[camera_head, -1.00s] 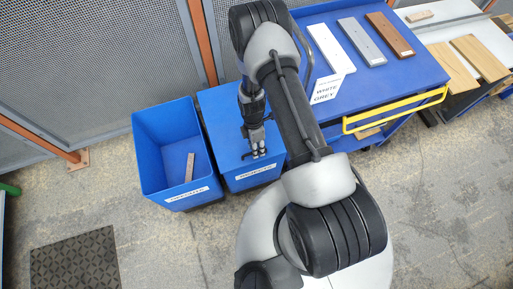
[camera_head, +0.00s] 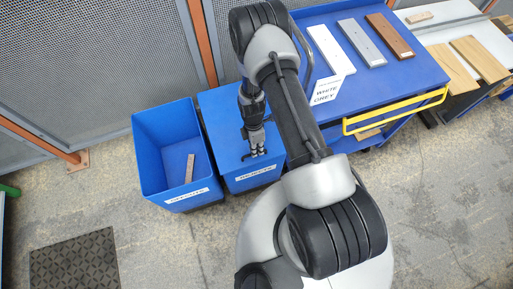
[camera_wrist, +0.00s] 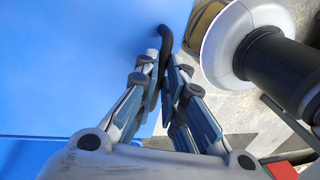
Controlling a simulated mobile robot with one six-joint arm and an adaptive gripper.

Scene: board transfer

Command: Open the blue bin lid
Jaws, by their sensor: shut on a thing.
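The blue bin with the lid (camera_head: 218,108) stands left of the blue cart, with a white label reading "REJECTS" on its front. The lid lies flat over the bin, and its smooth blue top fills the left of the wrist view (camera_wrist: 70,60). My gripper (camera_head: 253,154) is at the lid's front right part. In the wrist view my gripper (camera_wrist: 164,70) is shut on the dark curved handle (camera_wrist: 165,38) of the lid. The handle's lower part is hidden between the fingers, and my arm covers the lid's right side in the head view.
An open blue bin (camera_head: 150,150) labelled "OFFCUTS" stands close on the left, with a wooden piece (camera_head: 190,168) inside. The blue cart (camera_head: 425,70) on the right carries white, grey and brown boards and a yellow handle (camera_head: 395,111). Floor in front is free.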

